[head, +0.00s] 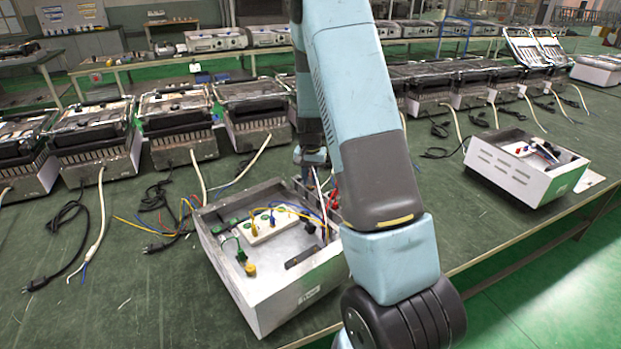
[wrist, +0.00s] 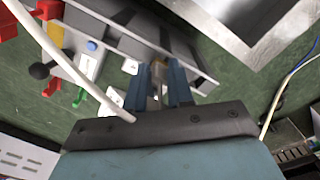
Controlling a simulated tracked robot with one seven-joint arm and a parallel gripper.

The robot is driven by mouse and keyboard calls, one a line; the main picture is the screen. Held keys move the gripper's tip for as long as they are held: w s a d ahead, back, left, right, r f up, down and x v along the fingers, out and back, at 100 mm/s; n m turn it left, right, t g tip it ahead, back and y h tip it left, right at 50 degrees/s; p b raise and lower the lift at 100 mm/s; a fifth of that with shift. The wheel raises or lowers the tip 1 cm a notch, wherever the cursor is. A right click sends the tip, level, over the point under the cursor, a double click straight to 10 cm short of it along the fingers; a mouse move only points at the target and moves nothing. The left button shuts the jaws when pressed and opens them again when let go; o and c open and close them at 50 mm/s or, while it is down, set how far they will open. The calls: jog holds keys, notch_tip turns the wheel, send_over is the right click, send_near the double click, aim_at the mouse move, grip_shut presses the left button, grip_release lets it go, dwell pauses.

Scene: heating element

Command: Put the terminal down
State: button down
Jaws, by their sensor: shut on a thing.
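My gripper (wrist: 160,76) shows in the wrist view with its two blue fingers close together. They are shut on a small pale thing, the terminal (wrist: 157,87), which is mostly hidden between the fingers. A grey plastic rack (wrist: 118,38) lies just beyond the fingertips, and I cannot tell whether the terminal touches it. In the head view my gripper and the terminal are hidden behind my arm and the open heating-element box (head: 290,292). That box holds a white terminal strip (head: 262,228) with green, blue and yellow plugs.
A white cable (wrist: 68,62) crosses the left of the wrist view, near red and green clips. A metal box edge (wrist: 240,50) is at upper right. In the head view, another open white box (head: 510,175) stands at right, and several units with loose cords line the green table (head: 110,285).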

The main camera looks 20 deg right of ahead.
aim_at(310, 179)
jog(key=shift+f, duration=0.55)
jog(key=c, duration=1)
grip_release()
jog(key=shift+r, duration=0.1)
notch_tip(310, 179, up, 12)
jog(key=shift+r, duration=0.2)
jog(key=s+a+r+n+t, duration=0.1)
jog(key=s+a+r+n, duration=0.15)
jog(key=s+r, duration=0.5)
jog(key=s+a+r+n+t, duration=0.15)
jog(key=s+a+r, duration=0.25)
jog(key=s+r, duration=0.4)
jog(key=shift+s+a+r+n+t, duration=0.6)
jog(key=shift+s+r, duration=0.25)
jog(key=shift+s, duration=2.1)
jog(key=shift+s+a+r+n+t, duration=0.45)
jog(key=shift+s+a+r, duration=0.35)
jog(key=shift+s, duration=2.1)
jog(key=shift+s+a+r+n+t, duration=0.5)
jog(key=shift+s+r, duration=0.4)
jog(key=shift+s, duration=2.05)
